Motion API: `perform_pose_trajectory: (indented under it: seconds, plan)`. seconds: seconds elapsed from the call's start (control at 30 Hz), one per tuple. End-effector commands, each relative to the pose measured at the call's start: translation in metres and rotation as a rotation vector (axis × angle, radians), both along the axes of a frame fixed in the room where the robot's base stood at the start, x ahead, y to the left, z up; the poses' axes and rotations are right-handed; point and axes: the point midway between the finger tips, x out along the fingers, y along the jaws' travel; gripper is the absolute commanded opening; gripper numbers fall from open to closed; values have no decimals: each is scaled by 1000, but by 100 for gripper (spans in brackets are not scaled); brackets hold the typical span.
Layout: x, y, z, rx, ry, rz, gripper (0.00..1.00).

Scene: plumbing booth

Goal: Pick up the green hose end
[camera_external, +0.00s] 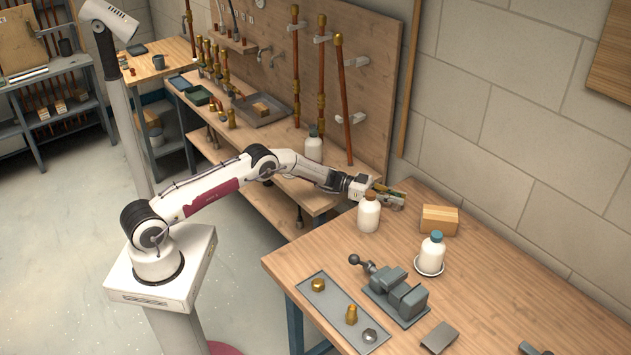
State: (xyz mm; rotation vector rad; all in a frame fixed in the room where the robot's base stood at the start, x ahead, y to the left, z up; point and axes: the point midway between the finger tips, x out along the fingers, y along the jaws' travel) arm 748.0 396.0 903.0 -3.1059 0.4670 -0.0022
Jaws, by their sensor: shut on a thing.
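My gripper (394,201) is at the end of the outstretched arm, above the far left corner of the wooden table, just behind and right of a white bottle with a brown cap. It is shut on a small greenish piece, the green hose end (384,188), which shows at the jaws. The piece is small in this view, and its lower part and the fingertips are hard to make out. No other part of a green hose can be clearly seen.
The white bottle (368,214) stands close to the gripper. A cardboard-coloured block (438,220), a teal-capped bottle (431,254) on a saucer, a vise (396,292) and a grey tray (322,285) with brass fittings are on the table (490,275). A pipe-hung board (345,75) stands behind.

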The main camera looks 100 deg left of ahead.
Motion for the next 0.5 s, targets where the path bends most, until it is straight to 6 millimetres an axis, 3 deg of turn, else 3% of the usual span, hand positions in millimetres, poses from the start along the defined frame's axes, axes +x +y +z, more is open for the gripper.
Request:
perform_pose_trajectory:
  seconds: [0.27, 0.5]
  plan:
    - [0, 0, 0, 0, 3, 0, 0]
    - [0, 0, 16, 0, 1, 0, 0]
